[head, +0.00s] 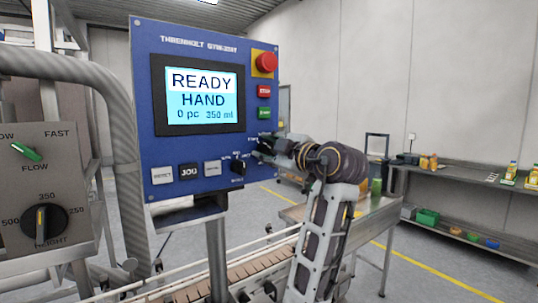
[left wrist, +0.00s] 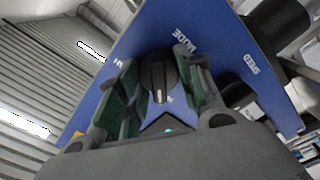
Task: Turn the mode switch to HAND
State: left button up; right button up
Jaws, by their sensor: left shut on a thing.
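The blue control panel (head: 209,110) faces me, and its screen (head: 202,95) reads READY, HAND, 0 pc, 350 ml. My left gripper (head: 268,147) is at the panel's right edge, below the green button, and covers the mode switch there. In the left wrist view the mode switch (left wrist: 158,72) is a black knob under the word MODE, with a pale pointer line towards the picture's bottom. The left gripper's green-padded fingers (left wrist: 160,92) are on both sides of it, shut on it. Its position labels are partly hidden. My right gripper is not in view.
A red stop button (head: 265,62) is at the panel's top right. A conveyor (head: 236,270) runs below. A grey box with a height dial (head: 41,222) stands left; a shelf (head: 470,182) stands right.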

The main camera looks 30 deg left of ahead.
pick_arm(q)
jog(key=shift+o, duration=0.2)
jog(key=shift+c, duration=0.2)
jog(key=o, duration=1)
jog(key=shift+o, duration=0.2)
jog(key=shift+d, duration=0.1)
jog(key=v, duration=1.2)
jog(key=shift+f, duration=0.1)
